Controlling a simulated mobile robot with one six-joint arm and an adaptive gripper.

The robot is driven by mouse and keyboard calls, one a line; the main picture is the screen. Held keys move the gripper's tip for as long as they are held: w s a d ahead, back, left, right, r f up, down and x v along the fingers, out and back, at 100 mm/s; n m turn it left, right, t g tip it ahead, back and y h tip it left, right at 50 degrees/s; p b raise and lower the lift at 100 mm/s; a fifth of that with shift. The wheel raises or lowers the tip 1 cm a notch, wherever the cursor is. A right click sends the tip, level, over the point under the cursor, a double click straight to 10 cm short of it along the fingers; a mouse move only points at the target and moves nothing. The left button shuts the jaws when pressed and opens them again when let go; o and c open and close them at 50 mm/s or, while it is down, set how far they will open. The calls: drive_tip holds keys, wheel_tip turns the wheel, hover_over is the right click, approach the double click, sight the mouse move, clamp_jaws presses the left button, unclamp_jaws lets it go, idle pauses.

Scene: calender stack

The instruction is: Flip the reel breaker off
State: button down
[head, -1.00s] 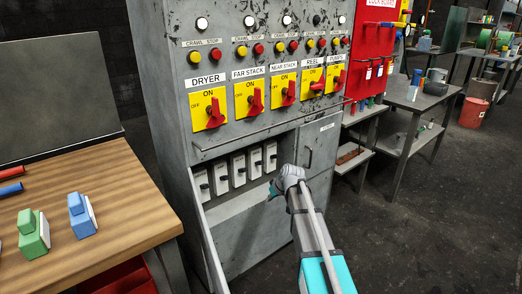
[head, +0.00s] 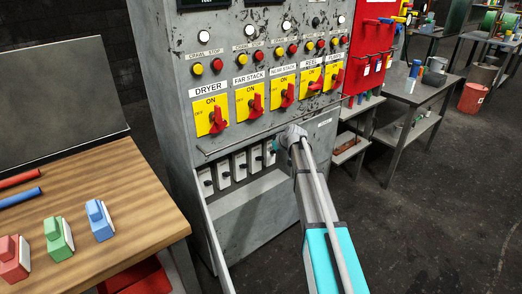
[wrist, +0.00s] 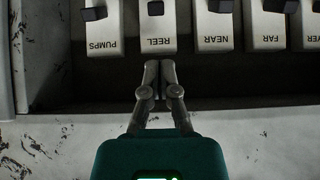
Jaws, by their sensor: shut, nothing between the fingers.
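The reel breaker is a white block labelled REEL (wrist: 158,42) with a dark toggle (wrist: 155,8) at the top edge of the wrist view; its label reads upside down. In the head view it is the fourth of a row of white breakers (head: 255,162) in a recess below the big switches. My gripper (wrist: 158,66) is shut and empty. In the wrist view its tips lie just below the REEL label, short of the toggle; I cannot tell whether they touch the block. In the head view my wrist hides the fingertips.
The PUMPS breaker (wrist: 102,42) and NEAR breaker (wrist: 217,40) flank it closely. A horizontal rail (head: 240,141) runs above the recess. Yellow panels with red rotary switches (head: 287,94) sit higher. A wooden bench (head: 120,190) stands at left.

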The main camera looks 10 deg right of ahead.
sight(260, 157)
drive_tip(key=shift+w, duration=0.2)
idle(0.4)
drive_tip(key=shift+b+x, duration=3.5)
drive_tip(key=shift+x, duration=1.3)
drive_tip(key=shift+a+f, duration=0.1)
drive_tip(key=shift+a, duration=0.1)
